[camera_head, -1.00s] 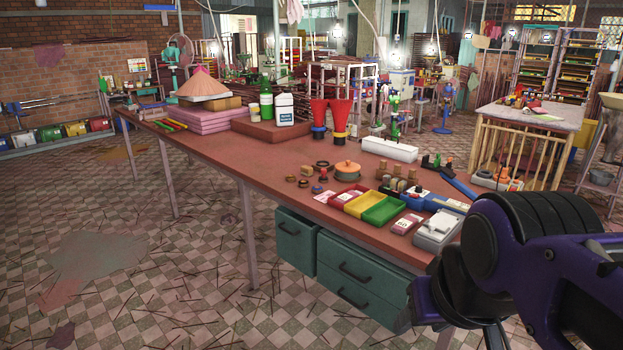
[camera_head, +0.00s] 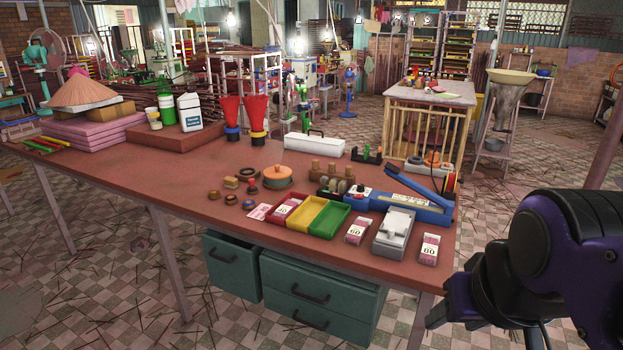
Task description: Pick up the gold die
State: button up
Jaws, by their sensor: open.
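Several small round pieces lie near the table's front edge, left of the coloured trays. Among them are a brownish-gold ring (camera_head: 214,197), a similar ring (camera_head: 231,200) and a darker ring (camera_head: 248,204). Behind them are a tan block (camera_head: 231,182), a dark piece with a red top (camera_head: 252,187) and a dark ring (camera_head: 249,173). They are too small to tell surely which is the gold die. My purple and black arm shows at the lower right, well apart from these pieces.
An orange-lidded round pot (camera_head: 277,178) stands right of the pieces. Red (camera_head: 272,217), yellow (camera_head: 291,222) and green (camera_head: 329,222) trays, a blue sealer (camera_head: 412,208) and a grey scale (camera_head: 393,234) fill the right end. The table (camera_head: 130,178) is bare at front left.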

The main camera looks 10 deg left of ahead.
aim_at(213, 193)
jog(key=i+j+z, duration=0.15)
jog(key=j, duration=0.25)
jog(key=i+j+z, duration=0.1)
jog(key=j, duration=0.25)
jog(key=i+j+z, duration=0.15)
jog(key=j, duration=0.25)
jog(key=i+j+z, duration=0.15)
jog(key=j, duration=0.3)
jog(key=i+j, duration=0.1)
jog(key=j, duration=0.4)
jog(key=i+j, duration=0.1)
jog(key=j, duration=0.4)
jog(key=i+j, duration=0.1)
jog(key=j, duration=0.4)
jog(key=i+j+z, duration=0.1)
jog(key=j, duration=0.4)
jog(key=i+j, duration=0.1)
jog(key=j, duration=0.4)
